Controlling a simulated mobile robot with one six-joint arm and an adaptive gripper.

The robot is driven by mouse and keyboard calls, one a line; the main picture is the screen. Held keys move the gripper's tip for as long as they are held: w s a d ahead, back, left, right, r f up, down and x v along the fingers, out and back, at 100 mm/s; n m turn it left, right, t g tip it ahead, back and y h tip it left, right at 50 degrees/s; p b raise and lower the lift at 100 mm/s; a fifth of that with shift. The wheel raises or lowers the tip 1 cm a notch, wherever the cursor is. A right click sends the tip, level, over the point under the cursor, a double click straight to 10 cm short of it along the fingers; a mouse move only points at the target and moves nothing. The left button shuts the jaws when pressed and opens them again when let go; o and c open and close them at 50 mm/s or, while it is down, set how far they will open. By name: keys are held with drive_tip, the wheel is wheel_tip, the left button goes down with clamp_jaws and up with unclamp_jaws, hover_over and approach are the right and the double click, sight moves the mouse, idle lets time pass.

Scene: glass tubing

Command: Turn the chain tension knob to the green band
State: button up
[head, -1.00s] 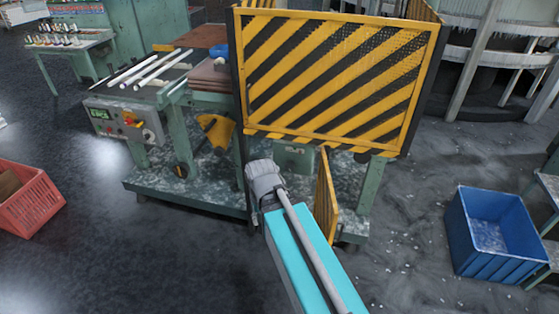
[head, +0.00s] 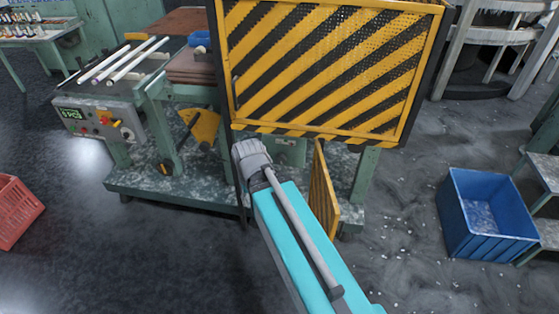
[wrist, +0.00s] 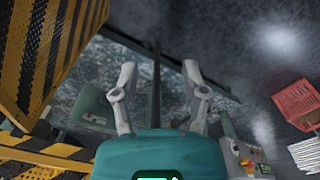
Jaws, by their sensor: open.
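The chain tension knob and its green band cannot be picked out for certain. A control panel (head: 98,120) with a green display, a red button and a dial stands at the machine's left end. A green box (head: 290,151) is partly visible under the guard. My gripper (wrist: 160,78) is open and empty in the wrist view, its fingers spread before a dark upright post.
The large yellow-black guard (head: 320,70) hangs over the machine. A narrow striped flap (head: 323,190) stands open right of my arm. A blue crate (head: 485,215) is at right and a red crate (head: 15,212) at left. The floor at front left is clear.

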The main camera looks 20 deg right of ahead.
drive_tip(key=o, duration=0.4)
drive_tip(key=shift+w+d+f, duration=0.1)
drive_tip(key=shift+d+f, duration=0.05)
drive_tip(key=shift+o, duration=1)
drive_tip(key=shift+w+d+f+b, duration=0.1)
drive_tip(key=shift+f+b, duration=0.15)
drive_tip(key=shift+b, duration=0.15)
drive_tip(key=n+t+h+b, duration=1.25)
drive_tip(key=n+b, duration=1.65)
drive_tip(key=b, duration=2.1)
approach(280, 161)
drive_tip(key=s+t+y, duration=0.2)
drive_tip(key=s, duration=0.2)
drive_tip(key=shift+w+f, duration=0.25)
drive_tip(key=shift+f, duration=0.1)
drive_tip(key=shift+w+d, duration=0.1)
drive_tip(key=x, duration=1.3)
drive_tip(key=shift+w+r, duration=0.1)
drive_tip(key=shift+w, duration=0.2)
